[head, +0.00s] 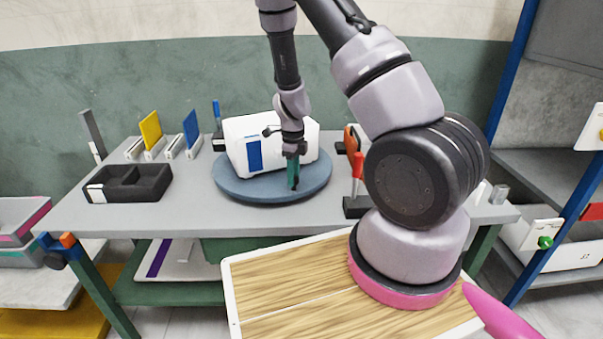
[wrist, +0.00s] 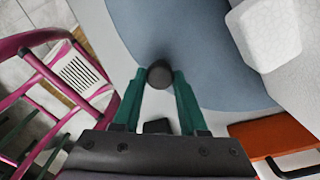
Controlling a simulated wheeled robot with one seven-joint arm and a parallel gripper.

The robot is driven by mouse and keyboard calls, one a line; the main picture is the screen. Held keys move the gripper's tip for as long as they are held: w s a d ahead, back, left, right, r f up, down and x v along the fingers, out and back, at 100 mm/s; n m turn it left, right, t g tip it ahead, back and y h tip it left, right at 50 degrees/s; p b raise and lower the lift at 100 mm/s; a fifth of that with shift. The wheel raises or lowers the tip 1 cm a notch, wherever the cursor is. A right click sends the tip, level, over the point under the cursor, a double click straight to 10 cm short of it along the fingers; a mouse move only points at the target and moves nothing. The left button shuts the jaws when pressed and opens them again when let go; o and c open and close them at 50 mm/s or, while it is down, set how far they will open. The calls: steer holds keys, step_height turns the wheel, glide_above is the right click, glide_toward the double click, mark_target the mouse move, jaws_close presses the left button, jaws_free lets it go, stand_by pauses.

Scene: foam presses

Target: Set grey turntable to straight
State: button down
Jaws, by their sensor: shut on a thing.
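The grey turntable (head: 235,190) is a blue-grey disc on the workbench, and it fills the upper middle of the wrist view (wrist: 190,40). A white box with a blue stripe (head: 240,135) stands on it, set slightly askew to the bench's front edge. My gripper (head: 293,178) is at the front right of the disc, pointing down. In the wrist view its green fingers (wrist: 158,80) are shut on a dark round knob (wrist: 160,72) at the disc's rim. In the head view the fingers mostly hide the knob.
A black tray (head: 150,183) stands left on the bench (head: 110,215), with upright yellow and blue panels (head: 151,132) behind it. A red-handled tool (head: 357,165) stands in a dark holder right of the turntable. The bench's front edge is close to the knob.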

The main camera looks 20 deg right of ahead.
steer(key=a+m, duration=0.1)
steer(key=a, duration=0.1)
steer(key=a+m, duration=0.1)
steer(key=a, duration=0.2)
steer(key=shift+w+m, duration=0.1)
steer(key=shift+m, duration=0.3)
steer(key=shift+w+a+m, duration=0.15)
steer(key=shift+a+m, duration=0.25)
steer(key=shift+a, duration=0.2)
steer(key=shift+w+a+m, duration=0.15)
steer(key=shift+a+m, duration=0.25)
steer(key=shift+a, duration=0.2)
steer(key=shift+c, duration=2.2)
jaws_free()
step_height(320, 180, up, 11)
